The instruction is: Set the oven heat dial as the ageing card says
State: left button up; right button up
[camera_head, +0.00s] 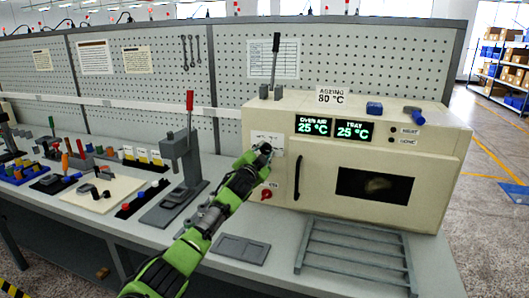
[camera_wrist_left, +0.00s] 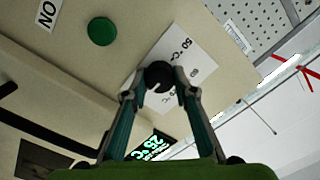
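The cream oven (camera_head: 375,119) stands on the bench. The ageing card (camera_head: 331,95) on top of it reads 80 °C. The green displays read oven air 25 °C (camera_head: 313,126) and tray 25 °C (camera_head: 355,129). My left gripper (camera_head: 263,150) is at the oven's left front panel. In the left wrist view its fingers (camera_wrist_left: 160,78) close on both sides of the round black heat dial (camera_wrist_left: 158,70). The white scale plate (camera_wrist_left: 184,48) behind shows 50 °C and 60; the fingers hide part of it. The dial's pointer cannot be made out. My right gripper is not in view.
A green button (camera_wrist_left: 102,31) sits beside the dial plate. A grey rack (camera_head: 355,254) lies before the oven. A grey lever press (camera_head: 180,160) stands to the left.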

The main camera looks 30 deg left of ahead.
pick_arm(q)
jog(key=o, duration=0.3)
jog(key=shift+f, duration=0.15)
jog(key=shift+o, duration=0.2)
jog(key=shift+v, duration=0.8)
jog(key=v, duration=1)
jog(key=shift+s, duration=0.2)
jog(key=shift+d, duration=0.1)
